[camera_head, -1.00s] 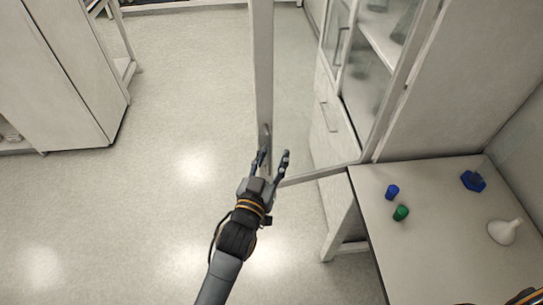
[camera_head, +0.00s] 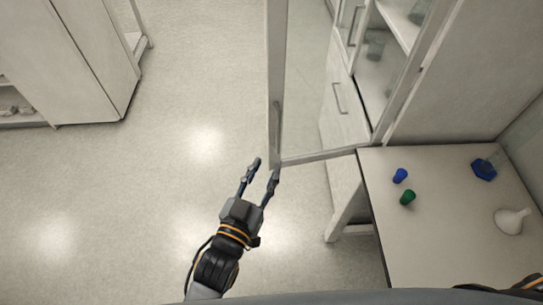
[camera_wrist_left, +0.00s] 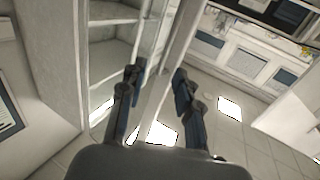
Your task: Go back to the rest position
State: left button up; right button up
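My left gripper (camera_head: 262,170) is open and empty in the head view, over the floor just in front of the open cabinet door (camera_head: 276,75). Its fingertips are close to the door's lower corner but look apart from it. In the left wrist view the two fingers (camera_wrist_left: 158,82) are spread, with the door's edge showing beyond and between them. Of my right arm only a small dark part with an orange band shows at the lower right corner of the head view; its gripper is not seen.
A white table (camera_head: 425,240) at right holds a blue cap (camera_head: 400,176), a green cap (camera_head: 407,197), a blue hexagonal piece (camera_head: 484,169) and a white funnel (camera_head: 511,221). The glass-fronted cabinet (camera_head: 398,70) stands behind it. The floor (camera_head: 130,200) at left is clear.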

pick_arm(q)
jog(key=shift+s+a, duration=0.15)
jog(key=shift+s, duration=0.2)
dwell(0.3)
jog(key=s+a+f+g+y+b, duration=0.1)
jog(key=s+a+f+g+y, duration=0.15)
jog(key=f, duration=1.05)
jog(key=s+a+f+n+g+y+b, duration=0.1)
jog(key=s+a+f+g, duration=0.25)
jog(key=f, duration=0.95)
jog(key=s+a+f+g+y+b, duration=0.15)
jog(key=a+f, duration=0.25)
jog(key=f, duration=0.9)
jog(key=s+a+f+g+y, duration=0.1)
jog(key=s+a+f+g, duration=0.1)
jog(key=s+a+f, duration=0.3)
jog(key=s+a+f+n+g+y, duration=0.1)
jog(key=s+a+f+g, duration=0.2)
jog(key=s+f, duration=0.4)
jog(key=s+a+f+n+g+y+b, duration=0.1)
jog(key=s+a+f, duration=0.5)
jog(key=s, duration=0.7)
jog(key=shift+a+f+g, duration=0.35)
jog(key=shift+f+g, duration=0.2)
jog(key=shift+g, duration=0.2)
